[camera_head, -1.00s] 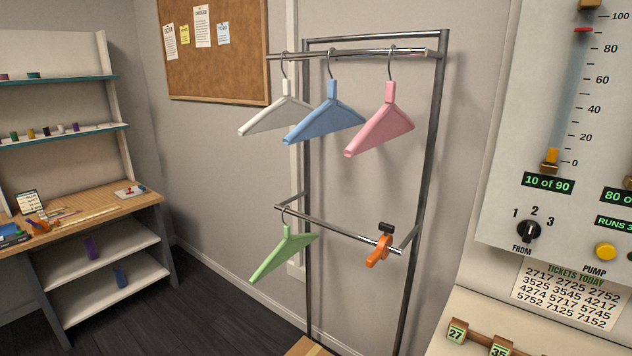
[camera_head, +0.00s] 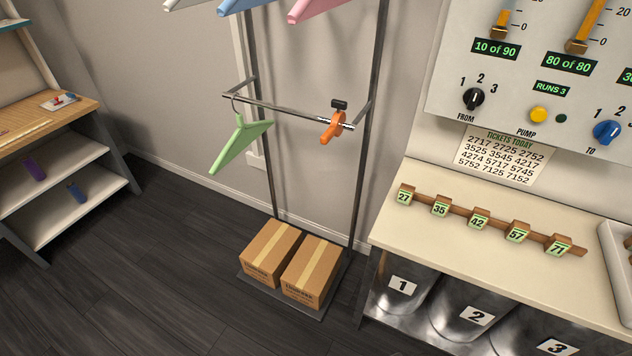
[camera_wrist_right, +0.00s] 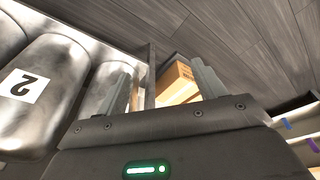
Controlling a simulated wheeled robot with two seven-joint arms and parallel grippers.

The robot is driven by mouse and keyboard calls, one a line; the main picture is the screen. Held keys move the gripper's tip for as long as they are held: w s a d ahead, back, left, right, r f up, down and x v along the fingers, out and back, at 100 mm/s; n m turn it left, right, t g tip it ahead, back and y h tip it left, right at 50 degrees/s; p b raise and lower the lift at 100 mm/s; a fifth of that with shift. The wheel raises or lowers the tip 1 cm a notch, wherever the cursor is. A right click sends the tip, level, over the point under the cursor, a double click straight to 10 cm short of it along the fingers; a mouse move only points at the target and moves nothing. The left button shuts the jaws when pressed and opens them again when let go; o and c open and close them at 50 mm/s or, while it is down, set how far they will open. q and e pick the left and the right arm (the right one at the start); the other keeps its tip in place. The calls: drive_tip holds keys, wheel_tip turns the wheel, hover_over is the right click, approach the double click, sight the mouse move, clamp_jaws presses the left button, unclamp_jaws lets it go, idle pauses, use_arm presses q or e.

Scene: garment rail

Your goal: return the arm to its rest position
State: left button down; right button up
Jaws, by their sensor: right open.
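My right gripper (camera_wrist_right: 163,92) shows in the right wrist view with its two grey fingers apart and nothing between them. Part of a cardboard box (camera_wrist_right: 178,80) shows beyond the gap between the fingers. Neither gripper shows in the head view. The garment rail (camera_head: 290,108) stands against the wall in the head view. A green hanger (camera_head: 240,143) hangs at the left of its lower bar, and an orange clamp (camera_head: 333,126) sits near the bar's right end. White (camera_head: 188,4), blue (camera_head: 247,5) and pink (camera_head: 315,8) hangers are cut off at the top edge.
Two cardboard boxes (camera_head: 271,252) stand on the rail's base. A counter (camera_head: 420,228) with numbered tags and metal bins (camera_head: 403,287) below is at the right. A desk with shelves (camera_head: 60,190) is at the left. The dark floor (camera_head: 160,270) between is clear.

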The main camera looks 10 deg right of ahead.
drive_tip(key=s+d+f+g, duration=0.1)
drive_tip(key=s+f, duration=0.2)
drive_tip(key=f, duration=0.4)
drive_tip(key=s+f, duration=0.4)
drive_tip(key=f, duration=0.4)
drive_tip(key=s+d+f, duration=0.2)
drive_tip(key=s+f, duration=0.6)
drive_tip(key=s, duration=0.3)
drive_tip(key=shift+s+d+g, duration=0.15)
drive_tip(key=shift+s+g, duration=0.2)
drive_tip(key=shift+g, duration=0.05)
drive_tip(key=shift+s+f, duration=0.1)
drive_tip(key=shift+s, duration=0.05)
